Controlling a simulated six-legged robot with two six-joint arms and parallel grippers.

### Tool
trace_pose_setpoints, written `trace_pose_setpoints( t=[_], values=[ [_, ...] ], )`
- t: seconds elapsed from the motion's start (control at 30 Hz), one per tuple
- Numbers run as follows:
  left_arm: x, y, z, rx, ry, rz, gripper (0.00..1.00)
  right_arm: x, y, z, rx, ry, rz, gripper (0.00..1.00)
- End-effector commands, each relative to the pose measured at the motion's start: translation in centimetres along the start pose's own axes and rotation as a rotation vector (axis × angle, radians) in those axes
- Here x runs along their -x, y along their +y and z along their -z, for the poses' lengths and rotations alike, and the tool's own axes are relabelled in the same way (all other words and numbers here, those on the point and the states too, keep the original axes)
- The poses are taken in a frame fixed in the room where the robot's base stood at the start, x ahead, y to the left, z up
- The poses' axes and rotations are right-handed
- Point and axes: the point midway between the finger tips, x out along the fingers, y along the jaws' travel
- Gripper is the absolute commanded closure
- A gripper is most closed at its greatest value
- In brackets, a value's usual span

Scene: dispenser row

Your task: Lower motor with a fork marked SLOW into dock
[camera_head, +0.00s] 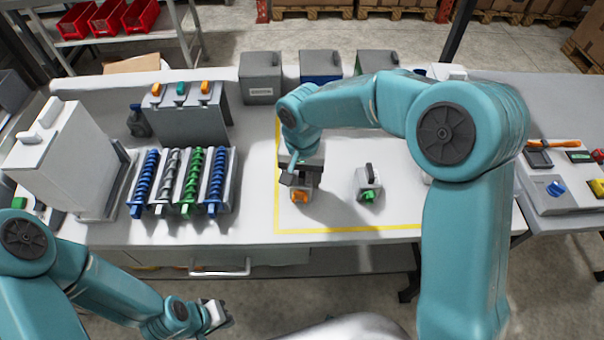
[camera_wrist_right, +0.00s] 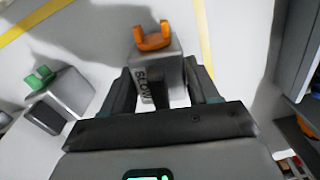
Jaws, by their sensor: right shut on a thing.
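A grey motor with an orange fork (camera_head: 300,197) is under my right gripper (camera_head: 300,172) on the yellow-outlined mat area. In the right wrist view the motor (camera_wrist_right: 156,68) has SLOW written on its side and the orange fork at its far end. My right gripper (camera_wrist_right: 163,88) is shut on this motor, with its fingers on either side. I cannot tell whether the motor touches the table. A second motor with a green fork (camera_head: 368,187) stands to the right, apart. My left gripper (camera_head: 217,316) is low at the front, its jaws unclear. I cannot tell which part is the dock.
Several spiral coils (camera_head: 190,180) lie in channels left of the mat. Behind them a grey block (camera_head: 182,118) carries orange and teal pieces. A white box (camera_head: 62,155) stands far left. The mat's front is clear.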

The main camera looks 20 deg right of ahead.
Motion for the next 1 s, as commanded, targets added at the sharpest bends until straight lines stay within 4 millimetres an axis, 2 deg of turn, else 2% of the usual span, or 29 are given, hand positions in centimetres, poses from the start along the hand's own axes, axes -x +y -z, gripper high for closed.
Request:
trace_pose_setpoints(
  t=[0.3, 0.33, 0.4, 0.67, 0.8, 0.83, 1.0],
  values=[
    [-0.6, -0.2, 0.0, 0.000, 0.000, 0.000, 1.00, -0.6, 0.0, 0.0, 0.000, 0.001, 0.001, 0.85],
    [-0.6, -0.2, 0.0, 0.000, 0.000, 0.000, 1.00, -0.6, 0.0, 0.0, 0.000, 0.000, 0.000, 0.37],
    [-0.5, -0.2, 0.0, 0.000, 0.000, 0.000, 1.00, -0.4, 0.0, 0.0, 0.000, 0.000, 0.000, 0.15],
    [-0.5, -0.2, 0.0, 0.000, 0.000, 0.000, 1.00, -0.4, 0.0, 0.0, 0.000, 0.000, 0.000, 0.15],
    [0.5, 0.2, 0.0, 0.000, 0.000, 0.000, 1.00, 0.1, 0.0, 0.0, 0.001, -0.001, -0.001, 0.15],
    [-0.1, 0.0, 0.0, 0.000, 0.000, 0.000, 1.00, 0.2, 0.0, 0.1, 0.000, 0.003, 0.001, 0.15],
    [-1.3, -0.5, 0.0, 0.000, 0.000, 0.000, 1.00, 3.8, -0.2, 0.2, -0.001, 0.006, 0.005, 0.15]
  ],
)
